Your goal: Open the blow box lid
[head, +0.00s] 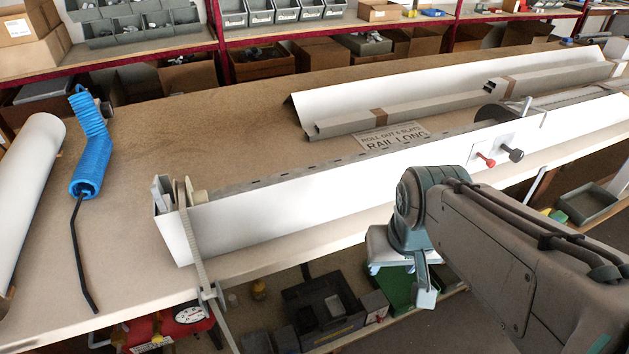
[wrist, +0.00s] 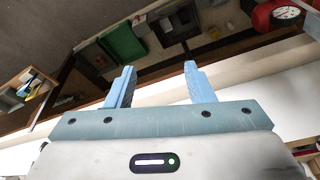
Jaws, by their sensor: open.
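A long white box (head: 300,207) lies across the bench, with a slotted strip along its top and a red knob (head: 488,160) and a black knob (head: 515,155) on its front at the right. I cannot tell for certain whether this is the blow box, and no separate lid is clear. My gripper (head: 400,283) hangs in front of the bench edge, below the white box, apart from it. In the wrist view my gripper (wrist: 158,85) has its two blue fingers wide apart with nothing between them.
A blue coiled hose (head: 88,150) with a black wand lies at the left beside a white roll (head: 28,190). White and grey profiles (head: 430,95) lie behind the box. Below the bench are a dark grey crate (head: 322,308), a green bin (head: 397,290) and a red gauge unit (head: 170,325).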

